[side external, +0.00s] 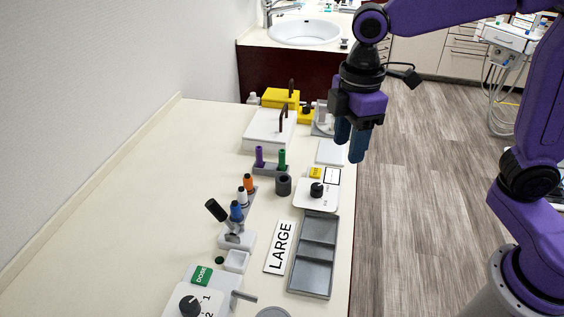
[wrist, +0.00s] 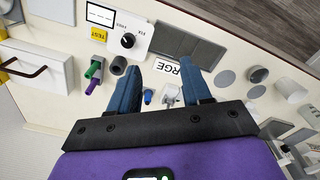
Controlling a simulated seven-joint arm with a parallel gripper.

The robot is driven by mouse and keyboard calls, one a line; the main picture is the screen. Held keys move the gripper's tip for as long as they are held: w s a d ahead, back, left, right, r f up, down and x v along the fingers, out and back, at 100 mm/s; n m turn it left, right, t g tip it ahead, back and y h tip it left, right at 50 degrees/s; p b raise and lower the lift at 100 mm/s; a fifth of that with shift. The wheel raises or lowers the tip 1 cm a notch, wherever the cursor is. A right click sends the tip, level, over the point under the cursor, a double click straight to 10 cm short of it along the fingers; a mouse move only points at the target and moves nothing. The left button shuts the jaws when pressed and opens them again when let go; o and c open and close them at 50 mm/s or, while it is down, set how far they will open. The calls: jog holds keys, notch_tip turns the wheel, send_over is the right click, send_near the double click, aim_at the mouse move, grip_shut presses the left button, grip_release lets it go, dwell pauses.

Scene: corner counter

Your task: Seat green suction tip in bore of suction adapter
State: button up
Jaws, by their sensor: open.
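The green suction tip (side external: 282,158) stands upright in a grey holder (side external: 270,170), beside a purple tip (side external: 259,155). The green tip also shows in the wrist view (wrist: 94,69). A short dark grey cylinder with an open top, which looks like the suction adapter (side external: 283,186), stands on the counter just in front of the holder. It also shows in the wrist view (wrist: 118,65). My gripper (side external: 349,151) is open and empty, high above the counter's right edge, apart from both. Its two blue fingers (wrist: 160,67) are spread in the wrist view.
A white panel with a black knob (side external: 317,190) and a grey tray (side external: 313,254) lie near the right edge. A rack with orange, white and blue pieces (side external: 242,200) stands in front. A white box with a handle (side external: 270,130) is behind. The counter's left side is clear.

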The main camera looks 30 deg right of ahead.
jog(key=w+a+r+n, duration=0.1)
jog(key=w+a+r, duration=0.15)
jog(key=w, duration=0.95)
jog(key=n, duration=0.2)
send_over(282, 151)
notch_tip(282, 151, down, 18)
jog(key=shift+f, duration=0.1)
grip_shut()
